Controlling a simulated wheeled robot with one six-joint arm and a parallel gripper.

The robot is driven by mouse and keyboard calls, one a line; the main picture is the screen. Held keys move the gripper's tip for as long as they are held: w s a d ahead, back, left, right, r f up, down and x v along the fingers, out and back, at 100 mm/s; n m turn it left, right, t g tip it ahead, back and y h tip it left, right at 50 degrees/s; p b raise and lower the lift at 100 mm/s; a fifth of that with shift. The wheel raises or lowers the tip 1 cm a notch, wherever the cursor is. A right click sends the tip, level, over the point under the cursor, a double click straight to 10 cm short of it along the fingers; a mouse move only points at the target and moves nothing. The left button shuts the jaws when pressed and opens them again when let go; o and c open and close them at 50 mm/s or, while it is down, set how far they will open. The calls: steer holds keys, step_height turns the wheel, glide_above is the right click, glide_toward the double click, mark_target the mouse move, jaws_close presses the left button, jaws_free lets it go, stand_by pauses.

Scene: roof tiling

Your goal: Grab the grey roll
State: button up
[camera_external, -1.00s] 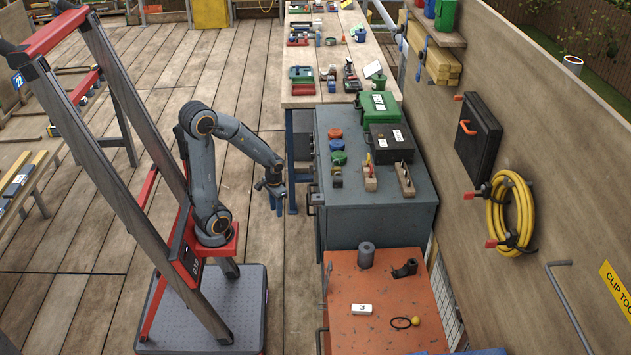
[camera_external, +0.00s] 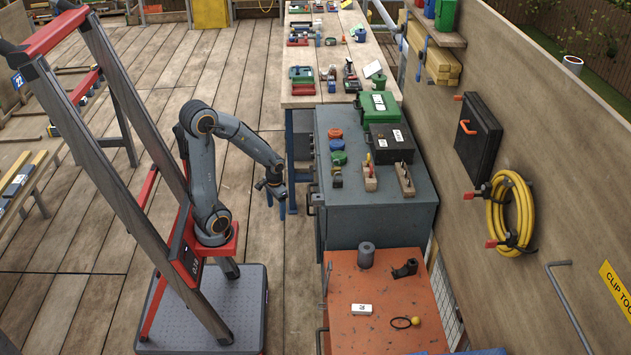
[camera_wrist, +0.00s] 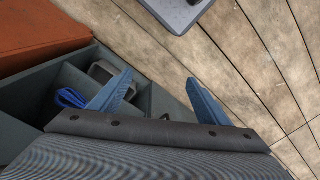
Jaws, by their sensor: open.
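The grey roll (camera_external: 365,255) stands upright on the orange cabinet top (camera_external: 345,290), near its back edge. My gripper (camera_external: 277,196) hangs at the end of the arm, to the left of the grey cabinet and apart from the roll. In the wrist view my gripper (camera_wrist: 157,95) has its two blue fingers spread wide with nothing between them. The roll is not seen in the wrist view.
The grey cabinet (camera_external: 375,210) carries cases and small tools behind the orange top. The wrist view shows an open compartment with a blue item (camera_wrist: 70,98).

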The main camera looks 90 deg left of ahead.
mark_target(366, 247)
steer(key=w+d+r+g+h+p, duration=0.1)
steer(key=w+d+r+g+p, duration=0.2)
steer(key=d+r+p, duration=0.7)
steer(key=w+d+r+g+p, duration=0.3)
steer(key=d+r+p, duration=0.3)
steer(key=d+p, duration=0.8)
steer(key=w+d+n+t+b, duration=0.1)
steer(key=w+d, duration=0.2)
steer(key=w, duration=0.5)
steer(key=w+d+f+n+t, duration=0.1)
steer(key=w+d+t, duration=0.1)
steer(key=w, duration=0.7)
steer(key=w+d+f+t+b, duration=0.1)
steer(key=w+d, duration=0.3)
steer(key=w, duration=0.4)
steer(key=shift+w+d+f+n+t+b, duration=0.3)
steer(key=shift+n+t, duration=0.1)
steer(key=shift+t, duration=0.3)
steer(key=w+f, duration=0.2)
steer(key=shift+w+a+n+t, duration=0.1)
steer(key=shift+w+n+t, duration=0.2)
steer(key=shift+n+t, duration=0.1)
steer(key=shift+w+f, duration=0.15)
steer(key=shift+f, duration=3.75)
steer(key=shift+c, duration=0.6)
